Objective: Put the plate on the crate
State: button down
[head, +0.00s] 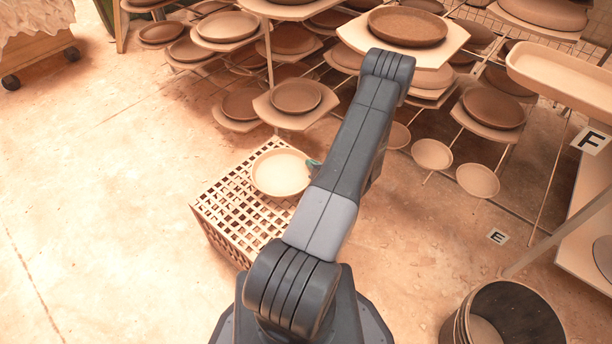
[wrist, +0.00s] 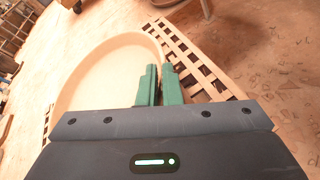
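The plate (head: 280,172) is round, pale cream and shallow. In the head view it lies level over the far right part of the lattice crate (head: 226,208). I cannot tell whether its base touches the crate top. In the wrist view the plate (wrist: 105,75) fills the left, with the crate slats (wrist: 186,62) showing beyond its rim. My gripper (wrist: 159,75) has its green fingers close together, one on each side of the plate's right rim, shut on it. In the head view only a teal fingertip (head: 313,165) shows; my arm hides the rest.
Shelves of brown and cream plates (head: 296,97) stand behind the crate. A round bin (head: 515,318) is at the lower right, near floor markers E (head: 497,237) and F (head: 590,141). The floor (head: 90,200) left of the crate is clear.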

notch_tip(320, 180, down, 4)
jog(key=shift+f+b, duration=0.15)
jog(key=shift+b, duration=0.35)
jog(key=c, duration=1.6)
grip_release()
jog(key=p+v, duration=0.2)
jog(key=v, duration=1)
